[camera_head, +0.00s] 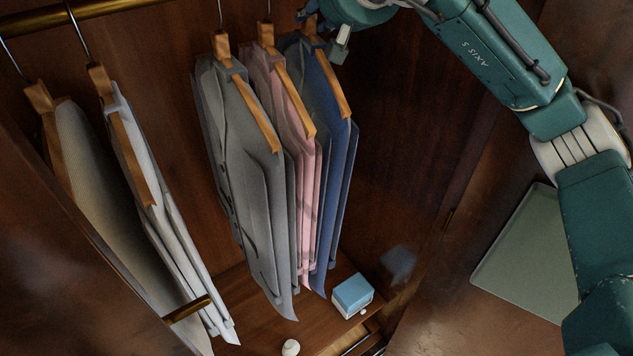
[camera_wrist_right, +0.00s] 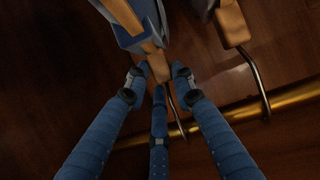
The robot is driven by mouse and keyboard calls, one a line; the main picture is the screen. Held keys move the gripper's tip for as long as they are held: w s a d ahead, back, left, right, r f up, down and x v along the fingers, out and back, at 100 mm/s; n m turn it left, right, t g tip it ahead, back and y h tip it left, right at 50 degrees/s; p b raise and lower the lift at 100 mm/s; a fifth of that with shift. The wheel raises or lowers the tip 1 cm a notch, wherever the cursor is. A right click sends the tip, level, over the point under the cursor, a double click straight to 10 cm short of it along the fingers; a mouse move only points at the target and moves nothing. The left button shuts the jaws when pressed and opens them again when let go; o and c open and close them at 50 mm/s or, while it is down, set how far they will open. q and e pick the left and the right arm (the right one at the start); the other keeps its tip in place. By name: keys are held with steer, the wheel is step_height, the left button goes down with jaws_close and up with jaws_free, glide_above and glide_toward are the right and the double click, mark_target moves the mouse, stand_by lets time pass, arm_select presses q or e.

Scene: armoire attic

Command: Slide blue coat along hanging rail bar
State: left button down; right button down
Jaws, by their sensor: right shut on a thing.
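The blue coat (camera_head: 340,155) hangs on a wooden hanger (camera_head: 332,85) at the right end of a close group, beside a pink garment (camera_head: 298,130) and a grey one (camera_head: 235,130). My right gripper (camera_head: 325,30) is at the top of the blue coat's hanger, partly cut off by the top edge. In the right wrist view, its fingers (camera_wrist_right: 158,78) are shut around the neck of the wooden hanger (camera_wrist_right: 158,66), with the blue coat (camera_wrist_right: 128,30) beyond. The brass rail bar (camera_head: 45,18) runs along the top left and also crosses the wrist view (camera_wrist_right: 275,102). My left gripper is not in view.
A beige garment (camera_head: 90,190) and a white one (camera_head: 165,220) hang at the left, with a gap before the grey one. A blue box (camera_head: 352,293) and a small white object (camera_head: 291,347) sit on the wardrobe floor. The wooden wall is right of the blue coat.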

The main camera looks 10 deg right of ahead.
steer(key=shift+s+a+r, duration=0.1)
steer(key=shift+r, duration=0.25)
steer(key=w+d, duration=0.3)
steer(key=d, duration=0.4)
steer(key=shift+p, duration=0.35)
stand_by(0.5)
steer(key=shift+f, duration=0.25)
stand_by(0.4)
steer(key=c, duration=1.4)
jaws_free()
steer(key=shift+s, duration=0.15)
steer(key=shift+d+f, duration=0.1)
steer(key=shift+f, duration=0.05)
